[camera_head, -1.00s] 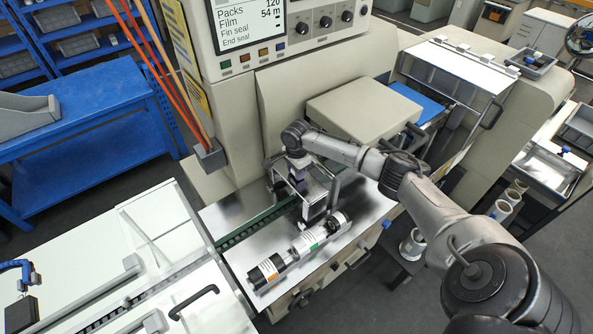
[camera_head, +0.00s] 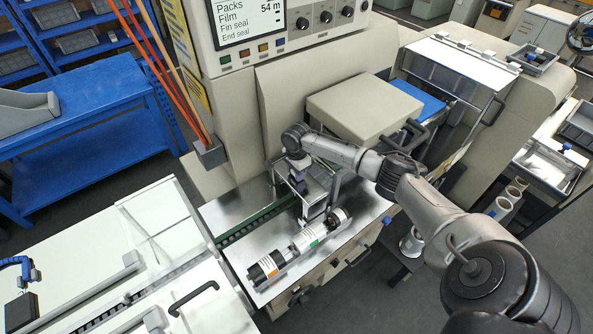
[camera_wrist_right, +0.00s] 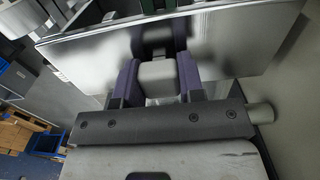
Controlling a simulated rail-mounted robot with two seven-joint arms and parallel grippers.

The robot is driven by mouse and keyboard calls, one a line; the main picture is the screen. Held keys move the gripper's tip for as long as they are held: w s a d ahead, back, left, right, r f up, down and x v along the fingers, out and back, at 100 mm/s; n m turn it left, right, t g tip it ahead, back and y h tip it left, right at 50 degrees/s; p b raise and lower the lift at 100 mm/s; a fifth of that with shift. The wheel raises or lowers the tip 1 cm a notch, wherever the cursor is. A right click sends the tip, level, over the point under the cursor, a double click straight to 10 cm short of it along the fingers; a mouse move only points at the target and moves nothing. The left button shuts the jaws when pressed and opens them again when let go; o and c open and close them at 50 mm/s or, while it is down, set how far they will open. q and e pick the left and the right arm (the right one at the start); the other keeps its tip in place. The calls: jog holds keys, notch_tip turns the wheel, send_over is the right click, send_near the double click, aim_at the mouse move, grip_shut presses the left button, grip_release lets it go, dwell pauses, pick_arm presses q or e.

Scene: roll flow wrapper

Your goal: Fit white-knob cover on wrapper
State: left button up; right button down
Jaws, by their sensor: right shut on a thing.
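My right gripper (camera_head: 298,180) is over the wrapper's steel deck (camera_head: 235,210). In the right wrist view its two dark purple fingers (camera_wrist_right: 159,82) are shut on a pale, blocky knob (camera_wrist_right: 157,72). The knob is on a shiny metal cover (camera_wrist_right: 235,45), whose panel spreads out beyond the fingers. In the head view the cover (camera_head: 318,184) shows as a small metal frame below the gripper, close above or at the deck; I cannot tell if it touches. The wrapper (camera_head: 290,95) stands behind. My left gripper is not in view.
A roller assembly with black and white sections (camera_head: 300,244) lies on the deck just in front of the cover. A green conveyor chain (camera_head: 250,222) runs beside it. A beige box housing (camera_head: 365,105) stands behind my right arm. A blue table (camera_head: 80,125) is at the left.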

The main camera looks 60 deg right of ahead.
jog(key=shift+f, duration=0.1)
jog(key=c, duration=0.8)
grip_release()
jog(key=shift+c, duration=0.2)
jog(key=shift+o, duration=1)
jog(key=shift+r, duration=0.5)
notch_tip(320, 180, up, 13)
jog(key=p, duration=0.1)
jog(key=shift+f, duration=0.1)
